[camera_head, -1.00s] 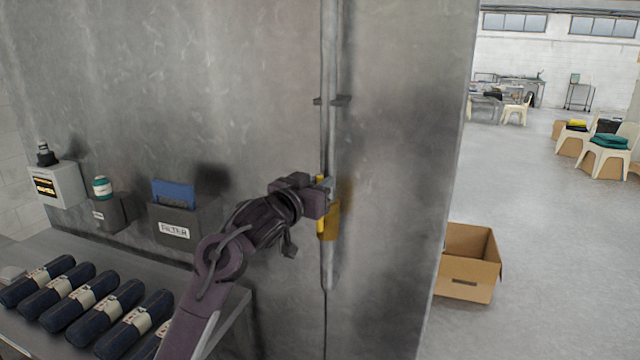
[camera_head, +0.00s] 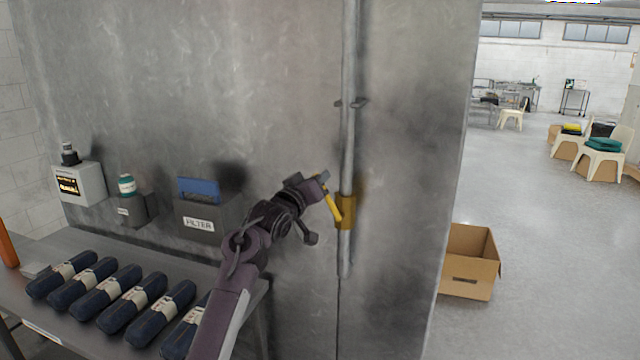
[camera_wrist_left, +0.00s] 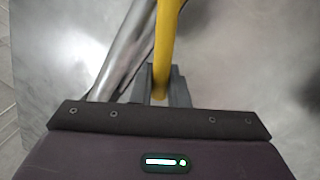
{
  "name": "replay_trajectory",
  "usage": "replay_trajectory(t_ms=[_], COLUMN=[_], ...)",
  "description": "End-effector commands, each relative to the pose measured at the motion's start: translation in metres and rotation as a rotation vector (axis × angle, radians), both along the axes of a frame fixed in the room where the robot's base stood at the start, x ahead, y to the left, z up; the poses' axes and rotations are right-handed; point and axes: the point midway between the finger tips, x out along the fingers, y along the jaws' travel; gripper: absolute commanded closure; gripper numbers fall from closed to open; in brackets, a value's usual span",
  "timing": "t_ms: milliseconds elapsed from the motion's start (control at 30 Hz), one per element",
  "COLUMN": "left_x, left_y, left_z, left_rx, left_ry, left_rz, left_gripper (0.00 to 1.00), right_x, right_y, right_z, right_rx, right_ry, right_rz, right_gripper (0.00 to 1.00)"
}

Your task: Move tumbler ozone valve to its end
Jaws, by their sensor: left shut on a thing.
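The valve is a yellow body (camera_head: 345,211) on a grey vertical pipe (camera_head: 348,110) against the metal wall, with a yellow lever (camera_head: 332,203) slanting up and left from it. My left gripper (camera_head: 324,178) is at the lever's upper end, left of the pipe. In the left wrist view the lever (camera_wrist_left: 168,45) runs down between the grey fingers of my left gripper (camera_wrist_left: 160,85), which are shut on it. The pipe (camera_wrist_left: 127,50) passes to the left there. My right gripper is in neither view.
Several dark cylinders (camera_head: 133,302) lie on a metal table (camera_head: 230,278) at lower left. A filter box (camera_head: 205,222), a small bottle holder (camera_head: 132,208) and a display unit (camera_head: 80,184) are on the wall. An open cardboard box (camera_head: 468,262) stands on the floor at right.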

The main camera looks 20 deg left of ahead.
Motion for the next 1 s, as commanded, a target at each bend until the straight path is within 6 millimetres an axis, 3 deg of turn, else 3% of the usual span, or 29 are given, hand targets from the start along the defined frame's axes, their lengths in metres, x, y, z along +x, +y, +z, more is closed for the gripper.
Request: replay_trajectory(t_ms=[533,1000], left_x=[0.009,0.009], left_y=[0.039,0.052], left_z=[-0.044,-0.083], left_rx=[-0.521,-0.91], left_ry=[0.02,0.033], left_rz=[0.001,0.0], left_gripper=[1.0,1.0], right_x=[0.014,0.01], right_y=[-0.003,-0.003], right_z=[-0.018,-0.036], right_rx=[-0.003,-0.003], right_ry=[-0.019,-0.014], right_rz=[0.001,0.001], right_gripper=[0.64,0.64])
